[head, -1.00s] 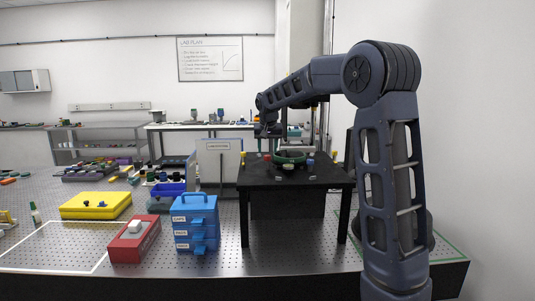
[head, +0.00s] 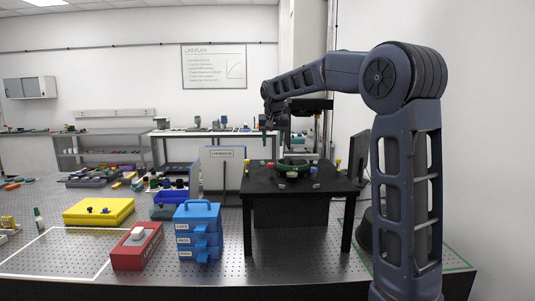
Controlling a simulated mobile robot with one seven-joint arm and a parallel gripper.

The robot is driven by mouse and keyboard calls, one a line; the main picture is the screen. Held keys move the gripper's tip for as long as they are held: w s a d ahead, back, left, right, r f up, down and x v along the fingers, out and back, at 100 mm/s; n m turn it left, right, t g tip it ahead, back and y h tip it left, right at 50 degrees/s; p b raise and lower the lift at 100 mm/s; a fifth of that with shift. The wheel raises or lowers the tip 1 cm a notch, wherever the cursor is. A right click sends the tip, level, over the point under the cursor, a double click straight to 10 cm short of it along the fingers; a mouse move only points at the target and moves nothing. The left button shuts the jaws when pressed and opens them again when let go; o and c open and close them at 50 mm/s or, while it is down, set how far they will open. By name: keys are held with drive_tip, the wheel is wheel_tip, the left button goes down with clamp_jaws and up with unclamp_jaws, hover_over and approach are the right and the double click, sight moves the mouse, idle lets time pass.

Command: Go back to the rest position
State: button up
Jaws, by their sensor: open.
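My gripper (head: 275,127) shows small at the end of my raised dark blue arm in the head view. It hangs above the black table (head: 257,208), its fingers apart and nothing visible between them. On the table lies a dark green ring-shaped part (head: 293,163), with small coloured pieces around it, including a yellow one (head: 337,164) and a red one (head: 270,165). The gripper is above and left of the ring, clear of it. My arm rises at the right of the picture and bends over toward the table.
On the perforated bench stand a blue drawer box (head: 197,229), a red box (head: 137,246) with a white knob, a yellow case (head: 98,212) and a labelled panel (head: 222,172). A white outlined area (head: 60,257) at front left is mostly bare. A wall is close at the right.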

drive_tip(key=s+d+f, duration=0.3)
drive_tip(key=s+d, duration=1.2)
drive_tip(key=s, duration=0.3)
drive_tip(key=s+d+f, duration=0.3)
drive_tip(key=s+f, duration=0.3)
drive_tip(key=s, duration=0.4)
drive_tip(key=s+d+f, duration=0.4)
drive_tip(key=s+f, duration=0.2)
drive_tip(key=s, duration=0.4)
drive_tip(key=shift+s, duration=0.2)
